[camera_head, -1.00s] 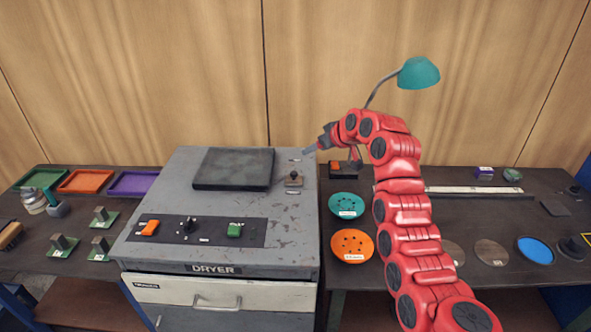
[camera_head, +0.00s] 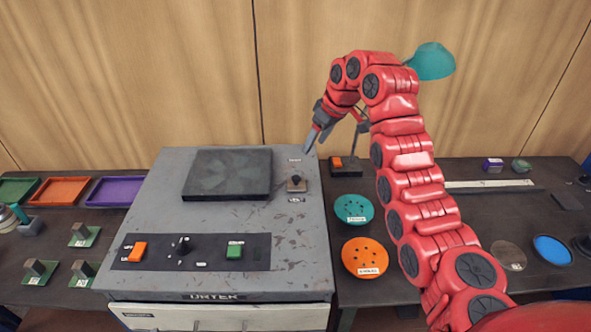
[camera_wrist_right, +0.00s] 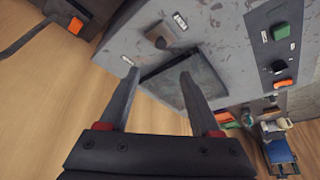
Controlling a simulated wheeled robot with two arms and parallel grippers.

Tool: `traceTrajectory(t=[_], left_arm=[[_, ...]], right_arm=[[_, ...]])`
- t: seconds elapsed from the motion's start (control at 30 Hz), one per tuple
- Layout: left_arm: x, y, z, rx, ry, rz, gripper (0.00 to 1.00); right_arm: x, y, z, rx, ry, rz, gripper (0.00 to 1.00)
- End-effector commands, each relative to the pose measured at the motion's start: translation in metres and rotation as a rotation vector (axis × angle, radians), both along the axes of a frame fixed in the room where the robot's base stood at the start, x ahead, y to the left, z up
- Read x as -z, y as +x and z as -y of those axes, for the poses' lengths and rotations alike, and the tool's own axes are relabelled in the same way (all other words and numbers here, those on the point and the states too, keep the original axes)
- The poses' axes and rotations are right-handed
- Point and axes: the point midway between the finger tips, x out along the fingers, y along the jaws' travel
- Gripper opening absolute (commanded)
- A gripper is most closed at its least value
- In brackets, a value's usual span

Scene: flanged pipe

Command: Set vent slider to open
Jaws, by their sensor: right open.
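The vent slider (camera_head: 296,180) is a small dark knob on a metal plate, on the right part of the grey dryer's top, with small labels above and below it. It also shows in the right wrist view (camera_wrist_right: 160,41), beyond my fingertips. The label words are too small to read surely. My right gripper (camera_head: 311,150) is open and empty. Its fingers point down beside the slider's plate, a little above and to the right of it, apart from it. In the right wrist view my right gripper's fingers (camera_wrist_right: 155,78) are spread. My left gripper is not in view.
The dryer (camera_head: 180,220) carries a dark raised plate (camera_head: 228,173) left of the slider and a front panel with an orange switch (camera_head: 137,252), a knob and a green switch (camera_head: 234,250). A lamp (camera_head: 431,60) stands behind my right arm. Teal (camera_head: 353,208) and orange (camera_head: 364,258) discs lie right.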

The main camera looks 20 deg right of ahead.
Motion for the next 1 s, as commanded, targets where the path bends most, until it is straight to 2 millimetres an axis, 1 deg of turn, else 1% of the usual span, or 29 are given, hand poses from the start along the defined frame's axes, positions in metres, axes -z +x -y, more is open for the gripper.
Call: traceTrajectory(t=[0.07,0.27,0.3,0.5,0.67,0.8,1.0], left_arm=[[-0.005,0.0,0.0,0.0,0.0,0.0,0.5],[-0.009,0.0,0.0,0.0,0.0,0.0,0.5],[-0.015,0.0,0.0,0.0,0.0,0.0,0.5],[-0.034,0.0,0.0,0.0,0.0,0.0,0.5],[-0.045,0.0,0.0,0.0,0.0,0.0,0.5],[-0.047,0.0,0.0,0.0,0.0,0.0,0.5],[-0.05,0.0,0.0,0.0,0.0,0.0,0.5]], right_arm=[[0.012,0.004,-0.005,-0.003,0.006,-0.003,0.64],[0.044,0.014,-0.013,-0.004,0.001,-0.005,0.64],[0.049,0.017,-0.011,0.0,0.001,-0.007,0.64],[0.094,0.032,-0.021,-0.002,0.001,-0.01,0.64],[0.123,0.042,-0.026,-0.002,0.0,-0.01,0.64],[0.136,0.048,-0.029,-0.003,-0.002,-0.007,0.64],[0.147,0.052,-0.03,0.0,-0.001,-0.004,0.64]])
